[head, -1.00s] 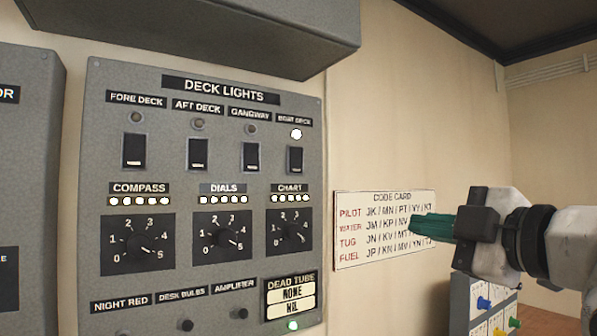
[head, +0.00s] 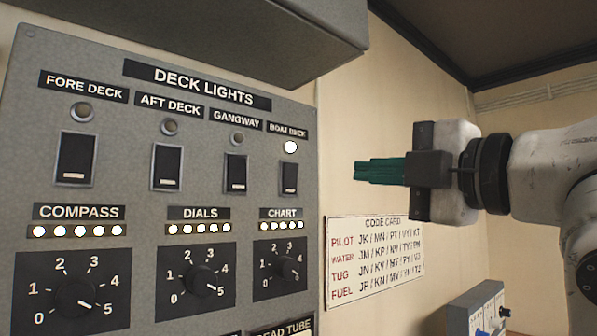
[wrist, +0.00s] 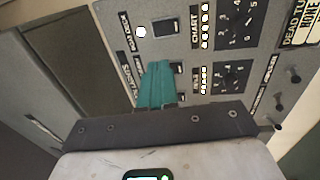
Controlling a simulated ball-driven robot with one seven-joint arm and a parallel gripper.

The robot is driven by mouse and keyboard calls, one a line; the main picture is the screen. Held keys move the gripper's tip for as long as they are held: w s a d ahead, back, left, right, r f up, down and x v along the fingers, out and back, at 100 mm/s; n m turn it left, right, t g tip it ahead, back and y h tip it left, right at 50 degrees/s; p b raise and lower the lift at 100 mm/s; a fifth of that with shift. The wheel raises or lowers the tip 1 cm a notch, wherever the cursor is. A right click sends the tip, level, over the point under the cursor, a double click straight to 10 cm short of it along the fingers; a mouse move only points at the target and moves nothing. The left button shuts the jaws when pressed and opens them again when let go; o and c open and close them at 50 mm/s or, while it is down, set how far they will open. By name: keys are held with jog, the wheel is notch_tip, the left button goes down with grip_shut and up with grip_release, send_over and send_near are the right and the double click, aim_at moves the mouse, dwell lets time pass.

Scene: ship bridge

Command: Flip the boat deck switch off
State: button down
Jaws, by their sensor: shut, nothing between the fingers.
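The boat deck switch (head: 289,178) is a black rocker at the right end of the top row on the grey deck lights panel (head: 140,130). The lamp (head: 290,147) above it glows white. In the wrist view the switch (wrist: 165,29) and its lit lamp (wrist: 141,32) lie beyond the fingers. My gripper (head: 358,171), with green fingers, is shut and empty. In the head view it is right of the switch, at about its height, pointing left and apart from it. In the wrist view the fingers (wrist: 158,66) partly cover the panel near the gangway switch.
The fore deck (head: 76,158), aft deck (head: 167,167) and gangway (head: 236,172) switches stand to the left, their lamps dark. Dials (head: 205,283) sit below. A grey housing (head: 230,35) overhangs the panel. A code card (head: 375,258) is on the wall below my gripper.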

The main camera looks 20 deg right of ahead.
aim_at(289, 169)
jog(key=p+x, duration=0.3)
jog(key=x, duration=1.1)
jog(key=shift+w+r+p, duration=0.2)
jog(key=shift+w+p, duration=0.05)
jog(key=shift+p, duration=0.1)
jog(key=shift+s, duration=0.1)
